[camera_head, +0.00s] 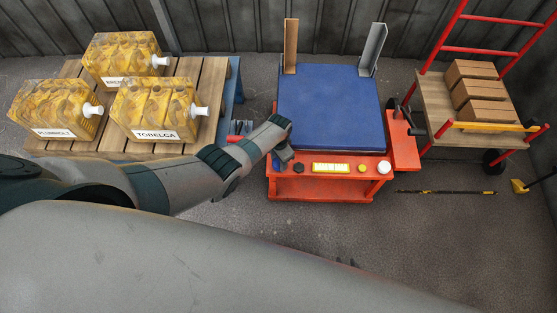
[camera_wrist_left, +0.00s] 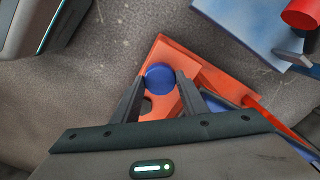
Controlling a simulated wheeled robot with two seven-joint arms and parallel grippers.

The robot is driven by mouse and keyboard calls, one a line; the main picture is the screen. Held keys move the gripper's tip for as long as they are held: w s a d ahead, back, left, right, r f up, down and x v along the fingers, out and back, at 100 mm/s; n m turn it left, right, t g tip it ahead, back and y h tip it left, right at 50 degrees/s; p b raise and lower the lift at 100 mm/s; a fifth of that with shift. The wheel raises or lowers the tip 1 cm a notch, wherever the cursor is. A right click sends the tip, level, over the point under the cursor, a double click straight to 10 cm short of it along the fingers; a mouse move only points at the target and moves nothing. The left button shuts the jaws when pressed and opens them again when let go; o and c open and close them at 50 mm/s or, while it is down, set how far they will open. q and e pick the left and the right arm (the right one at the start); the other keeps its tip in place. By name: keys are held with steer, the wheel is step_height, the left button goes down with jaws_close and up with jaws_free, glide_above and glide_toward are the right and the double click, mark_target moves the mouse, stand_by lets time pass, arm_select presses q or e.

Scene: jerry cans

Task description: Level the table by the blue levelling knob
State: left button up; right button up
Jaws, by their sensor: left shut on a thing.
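The table has a flat blue top (camera_head: 330,110) on an orange-red frame (camera_head: 320,188). In the left wrist view, the blue levelling knob (camera_wrist_left: 160,76) sits on an orange-red plate (camera_wrist_left: 186,62) of it, between the two dark fingers of my left gripper (camera_wrist_left: 163,84). The gripper is shut on the knob. The table's front panel carries a yellow label (camera_head: 330,168), a dark knob, a small yellow knob and a white round part (camera_head: 384,167). My right gripper is not in view.
Left stands a wooden pallet-like platform (camera_head: 140,151) with three yellow jerry cans, one labelled TORELCA (camera_head: 157,108). Right is a red cart (camera_head: 440,97) carrying brown boxes (camera_head: 480,88). Two upright posts rise behind the table. A thin bar (camera_head: 446,192) lies on open floor.

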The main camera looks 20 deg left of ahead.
steer(key=shift+w+r, duration=0.15)
steer(key=shift+w, duration=0.1)
arm_select(q)
steer(key=o, duration=1)
steer(key=shift+o, duration=0.2)
steer(key=shift+r, duration=0.4)
step_height(320, 180, up, 2)
steer(key=shift+r+p, duration=0.25)
steer(key=shift+p, duration=0.75)
step_height(320, 180, up, 6)
steer(key=p, duration=0.2)
step_height(320, 180, up, 8)
steer(key=p, duration=0.1)
glide_above(278, 163)
steer(key=shift+d, duration=0.1)
arm_select(e)
steer(key=s+d+f+g, duration=0.2)
steer(key=s+d, duration=0.1)
steer(key=s, duration=0.7)
steer(key=shift+s+f+h, duration=0.3)
steer(key=shift+s, duration=0.05)
